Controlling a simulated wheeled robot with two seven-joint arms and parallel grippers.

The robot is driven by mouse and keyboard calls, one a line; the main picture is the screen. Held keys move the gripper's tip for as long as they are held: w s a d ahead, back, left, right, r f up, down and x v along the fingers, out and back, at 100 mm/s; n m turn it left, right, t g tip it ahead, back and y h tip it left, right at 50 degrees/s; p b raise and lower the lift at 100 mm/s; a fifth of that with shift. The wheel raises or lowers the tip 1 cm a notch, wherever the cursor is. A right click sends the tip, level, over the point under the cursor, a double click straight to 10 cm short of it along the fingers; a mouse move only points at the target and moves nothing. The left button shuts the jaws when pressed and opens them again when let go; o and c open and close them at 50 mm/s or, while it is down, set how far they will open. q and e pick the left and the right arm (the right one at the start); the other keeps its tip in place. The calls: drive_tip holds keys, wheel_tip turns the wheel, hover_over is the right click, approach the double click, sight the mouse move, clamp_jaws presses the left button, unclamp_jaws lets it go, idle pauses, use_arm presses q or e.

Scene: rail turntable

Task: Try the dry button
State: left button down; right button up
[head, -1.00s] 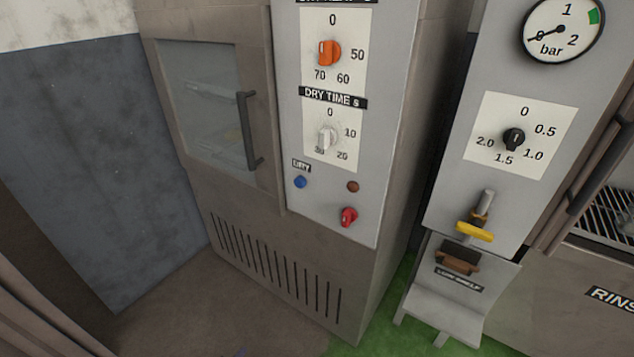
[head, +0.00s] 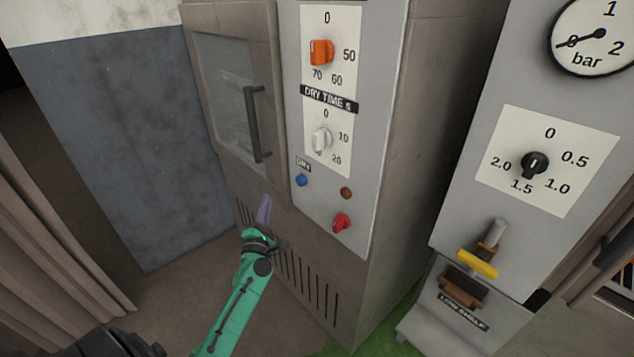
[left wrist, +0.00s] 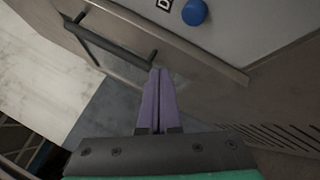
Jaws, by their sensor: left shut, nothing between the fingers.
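The blue dry button (head: 301,180) sits under the DRY label (head: 303,165) on the grey control panel (head: 350,110) of the drying cabinet. It also shows at the top of the left wrist view (left wrist: 195,12). My left gripper (head: 264,203) has purple fingers, shut and empty, below and left of the button and apart from it. In the left wrist view the closed fingers (left wrist: 159,90) point toward the cabinet front near the door handle (left wrist: 110,45). My right gripper is not in view.
On the panel are an orange knob (head: 320,52), a white dry time knob (head: 321,140), a brown-red round lamp or button (head: 346,193) and a red knob (head: 342,222). The cabinet door handle (head: 254,125) sticks out left of the panel. A gauge panel (head: 480,200) stands at right.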

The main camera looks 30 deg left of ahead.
sight(301, 180)
use_arm(q)
drive_tip(key=w+d+b, duration=0.1)
drive_tip(key=w+d, duration=0.1)
drive_tip(key=w, duration=0.6)
drive_tip(key=shift+w+r+b, duration=0.15)
drive_tip(key=shift+b, duration=0.15)
drive_tip(key=shift+d, duration=0.1)
idle(0.5)
idle(1.4)
drive_tip(key=shift+w+d, duration=0.1)
drive_tip(key=shift+w, duration=0.3)
